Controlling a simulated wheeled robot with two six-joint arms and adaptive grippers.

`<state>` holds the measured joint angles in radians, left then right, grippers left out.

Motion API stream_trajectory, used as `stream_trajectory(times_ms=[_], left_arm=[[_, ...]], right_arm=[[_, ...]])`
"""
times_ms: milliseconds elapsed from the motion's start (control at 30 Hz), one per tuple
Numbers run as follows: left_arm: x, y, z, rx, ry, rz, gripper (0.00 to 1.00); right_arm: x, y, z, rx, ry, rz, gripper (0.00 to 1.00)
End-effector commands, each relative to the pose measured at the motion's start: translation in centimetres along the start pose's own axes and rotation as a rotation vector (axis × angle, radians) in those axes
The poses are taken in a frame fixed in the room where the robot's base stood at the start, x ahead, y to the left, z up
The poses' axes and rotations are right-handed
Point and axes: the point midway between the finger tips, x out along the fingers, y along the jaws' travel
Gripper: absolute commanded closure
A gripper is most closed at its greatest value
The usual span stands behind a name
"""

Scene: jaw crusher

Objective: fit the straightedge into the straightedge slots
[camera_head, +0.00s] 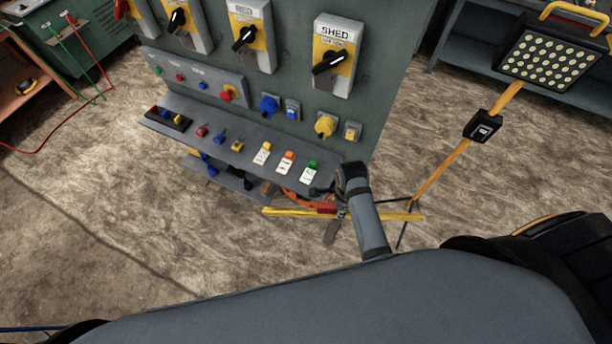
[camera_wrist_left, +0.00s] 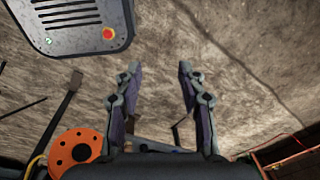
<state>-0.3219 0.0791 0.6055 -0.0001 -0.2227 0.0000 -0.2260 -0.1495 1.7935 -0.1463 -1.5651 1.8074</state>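A long yellow bar (camera_head: 290,212), perhaps the straightedge, lies across the head view below the panel's shelf, with a red part near its middle. A grey arm link of mine crosses in front of it; I cannot tell whether it is held. No fingertips show clearly there. In the left wrist view my left gripper (camera_wrist_left: 158,85) is open and empty, its two fingers apart over the bare floor. I cannot make out the straightedge slots in either view.
A grey control panel (camera_head: 300,110) with switches stands ahead, its shelf (camera_head: 228,152) carrying small coloured parts. A yellow lamp stand (camera_head: 440,178) is at right. The left wrist view shows a grey box (camera_wrist_left: 75,22) with a red button and an orange disc (camera_wrist_left: 66,160).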

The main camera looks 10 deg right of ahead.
Motion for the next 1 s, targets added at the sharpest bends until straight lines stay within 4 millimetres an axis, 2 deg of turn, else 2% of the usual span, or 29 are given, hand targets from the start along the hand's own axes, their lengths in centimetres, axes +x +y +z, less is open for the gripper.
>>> stream_trajectory(times_ms=[100, 200, 300, 367, 433, 500, 600, 700, 867, 1000], left_arm=[[0.0, 0.0, -0.4, 0.0, 0.007, 0.0, 0.6], [0.0, 0.0, -2.2, -0.001, 0.031, -0.001, 0.6], [-0.1, -0.1, -4.1, -0.002, 0.062, -0.001, 0.6], [-0.1, -0.1, -4.6, -0.003, 0.069, -0.001, 0.6], [1.6, 0.0, -4.5, -0.002, 0.069, -0.002, 0.6], [2.8, 0.1, -4.0, -0.002, 0.061, -0.002, 0.6], [4.0, 0.2, -2.5, -0.001, 0.04, -0.001, 0.6], [4.2, 0.2, -1.5, -0.001, 0.025, -0.001, 0.6], [4.4, 0.2, -1.5, -0.001, 0.026, -0.001, 0.6], [6.7, 0.4, -2.0, -0.001, 0.036, -0.001, 0.6]], right_arm=[[1.2, -3.1, 1.7, -0.001, -0.002, -0.005, 1.0], [2.4, -5.5, 3.1, -0.002, -0.001, -0.005, 1.0], [3.8, -7.3, 4.2, -0.001, 0.0, -0.002, 1.0], [4.9, -8.1, 4.6, -0.001, -0.001, -0.003, 1.0], [7.2, -9.1, 5.2, 0.0, -0.002, -0.004, 1.0], [8.4, -10.0, 5.7, 0.0, -0.002, -0.005, 1.0], [8.9, -10.4, 6.0, 0.0, -0.002, -0.005, 1.0], [8.8, -10.6, 6.1, 0.0, -0.002, -0.005, 1.0], [8.9, -10.7, 6.1, 0.0, -0.002, -0.004, 1.0], [10.7, -11.0, 6.3, 0.0, -0.001, -0.003, 1.0]])
